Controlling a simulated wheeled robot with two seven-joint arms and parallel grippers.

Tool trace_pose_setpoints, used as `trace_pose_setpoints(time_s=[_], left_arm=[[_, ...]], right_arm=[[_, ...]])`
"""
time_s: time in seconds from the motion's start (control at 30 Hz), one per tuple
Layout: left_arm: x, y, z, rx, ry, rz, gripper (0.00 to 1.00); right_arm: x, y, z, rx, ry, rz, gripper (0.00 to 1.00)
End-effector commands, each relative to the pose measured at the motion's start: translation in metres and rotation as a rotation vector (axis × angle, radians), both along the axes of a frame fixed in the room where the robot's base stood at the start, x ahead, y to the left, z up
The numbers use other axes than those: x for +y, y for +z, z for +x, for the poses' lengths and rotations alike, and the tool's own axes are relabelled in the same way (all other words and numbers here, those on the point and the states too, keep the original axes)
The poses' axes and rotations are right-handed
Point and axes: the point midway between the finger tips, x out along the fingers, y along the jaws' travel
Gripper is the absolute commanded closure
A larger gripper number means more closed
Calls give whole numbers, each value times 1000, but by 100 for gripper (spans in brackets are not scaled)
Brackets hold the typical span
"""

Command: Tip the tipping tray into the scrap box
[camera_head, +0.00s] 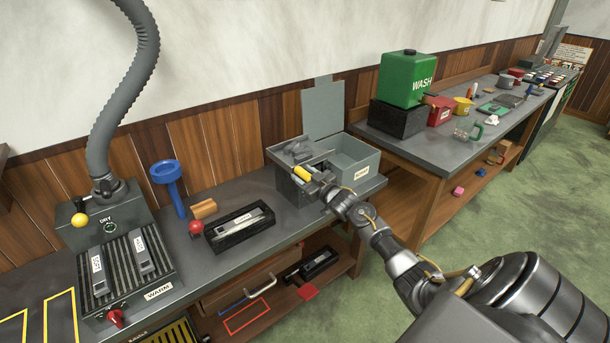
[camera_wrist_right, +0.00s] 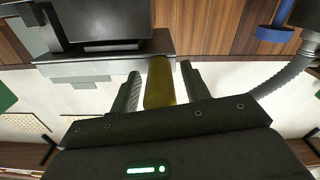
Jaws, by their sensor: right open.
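The tipping tray (camera_head: 312,157) is a shallow grey tray with dark grey pieces in it, at the left side of the scrap box. Its yellow handle (camera_head: 302,173) faces my right gripper (camera_head: 315,180). The scrap box (camera_head: 358,178) is a grey, labelled box whose lid stands up at the back. In the right wrist view the yellow handle (camera_wrist_right: 158,84) lies between the two fingers of my right gripper (camera_wrist_right: 158,90), which is open around it. The gripper hides part of the tray's front. My left gripper is not in view.
A dryer with a grey hose (camera_head: 128,85), a blue stand (camera_head: 170,185) and a black tray (camera_head: 240,228) occupy the bench to the left. The green WASH tank (camera_head: 405,78) stands on another bench to the right. Some bare benchtop (camera_head: 262,195) lies left of the scrap box.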

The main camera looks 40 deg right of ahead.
Motion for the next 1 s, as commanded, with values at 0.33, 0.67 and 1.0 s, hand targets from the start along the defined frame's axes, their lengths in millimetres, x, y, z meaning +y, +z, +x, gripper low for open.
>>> trace_pose_setpoints(time_s=[0.33,0.67,1.0], left_arm=[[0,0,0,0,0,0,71],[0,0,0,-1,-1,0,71],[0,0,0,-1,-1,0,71]], right_arm=[[0,0,0,0,0,0,77],[0,0,-1,0,0,0,100],[8,5,8,-2,15,26,100]])
